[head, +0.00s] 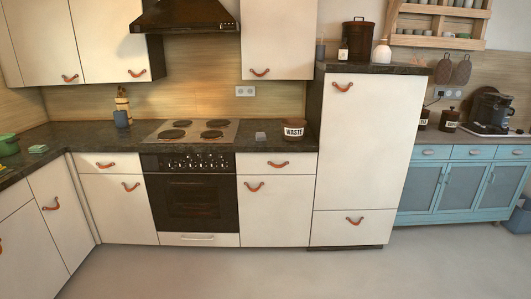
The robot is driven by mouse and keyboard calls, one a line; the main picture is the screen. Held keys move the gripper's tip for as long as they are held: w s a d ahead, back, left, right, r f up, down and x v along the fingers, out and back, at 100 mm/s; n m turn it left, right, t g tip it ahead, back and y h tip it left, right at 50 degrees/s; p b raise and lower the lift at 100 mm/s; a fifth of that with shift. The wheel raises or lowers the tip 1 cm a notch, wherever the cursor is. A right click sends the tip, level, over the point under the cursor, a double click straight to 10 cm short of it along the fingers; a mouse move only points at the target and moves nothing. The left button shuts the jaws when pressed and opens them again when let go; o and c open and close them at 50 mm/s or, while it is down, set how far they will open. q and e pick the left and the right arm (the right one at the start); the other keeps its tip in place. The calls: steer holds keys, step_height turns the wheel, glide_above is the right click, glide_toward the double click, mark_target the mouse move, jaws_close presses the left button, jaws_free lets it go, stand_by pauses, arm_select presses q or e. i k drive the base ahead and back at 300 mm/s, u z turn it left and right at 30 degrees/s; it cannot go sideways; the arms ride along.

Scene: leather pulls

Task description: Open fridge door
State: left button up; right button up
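The fridge door is most likely the tall cream panel (365,150) right of the middle in the head view. It is shut. A brown leather pull (343,87) sits near its upper left corner. Below it is a shorter cream panel (355,228) with its own leather pull (355,221), also shut.
Grey floor (270,272) lies clear before the cabinets. Left of the tall unit are an oven (192,200) and cream cupboards with leather pulls. A blue cabinet (460,182) stands to the right. A dark canister (357,40) and a white bottle (382,53) stand on top of the tall unit.

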mark_target(369, 122)
steer(key=i, duration=1.25)
steer(key=z, duration=2.05)
steer(key=i, duration=2.65)
steer(key=u, duration=1.25)
